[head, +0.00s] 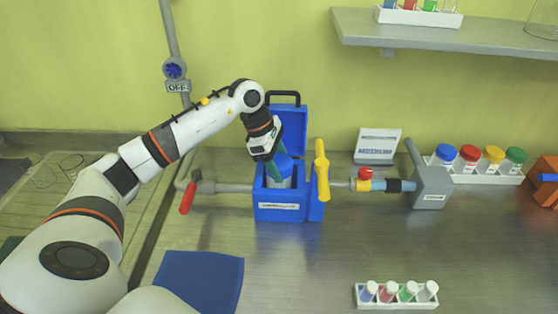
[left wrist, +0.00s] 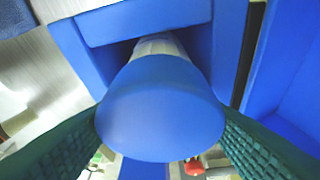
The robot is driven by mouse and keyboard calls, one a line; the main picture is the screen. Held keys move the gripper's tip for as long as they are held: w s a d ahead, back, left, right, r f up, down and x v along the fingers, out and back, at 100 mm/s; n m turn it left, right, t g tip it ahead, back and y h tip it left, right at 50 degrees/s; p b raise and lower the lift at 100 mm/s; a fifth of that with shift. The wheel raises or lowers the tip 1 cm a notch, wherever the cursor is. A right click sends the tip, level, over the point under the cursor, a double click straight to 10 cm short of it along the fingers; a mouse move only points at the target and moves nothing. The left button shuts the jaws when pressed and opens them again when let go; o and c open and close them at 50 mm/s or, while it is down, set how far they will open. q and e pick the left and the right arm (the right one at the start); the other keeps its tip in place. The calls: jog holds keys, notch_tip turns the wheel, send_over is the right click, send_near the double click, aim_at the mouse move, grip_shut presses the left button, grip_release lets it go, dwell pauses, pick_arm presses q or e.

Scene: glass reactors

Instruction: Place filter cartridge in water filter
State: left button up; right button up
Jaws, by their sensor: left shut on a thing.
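The water filter (head: 278,213) is a blue box with its lid (head: 291,118) standing open at the back. The filter cartridge (head: 283,165) has a blue cap and a pale body. It is at the mouth of the box, with its lower part inside. My left gripper (head: 276,168) reaches down over the box and is shut on the cartridge. In the left wrist view, the blue cap (left wrist: 160,108) sits between the two green finger pads, and the pale body goes down into the blue housing (left wrist: 150,22). Whether the cartridge touches the bottom is hidden. My right gripper is not in view.
A yellow handle (head: 321,170) stands at the box's right side. A red-handled valve (head: 188,196) is on the left pipe. A blue mat (head: 200,281) and a vial rack (head: 396,297) lie in front. The counter between them is clear.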

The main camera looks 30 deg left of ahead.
pick_arm(q)
jog(key=o, duration=1.3)
jog(key=shift+f, duration=0.1)
jog(key=shift+o, duration=0.2)
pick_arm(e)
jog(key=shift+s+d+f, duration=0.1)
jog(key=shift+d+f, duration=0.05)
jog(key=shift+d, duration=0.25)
pick_arm(q)
jog(key=shift+r, duration=0.3)
jog(key=b+v, duration=0.2)
jog(key=v, duration=0.9)
jog(key=shift+a+r, duration=0.2)
jog(key=shift+r, duration=0.1)
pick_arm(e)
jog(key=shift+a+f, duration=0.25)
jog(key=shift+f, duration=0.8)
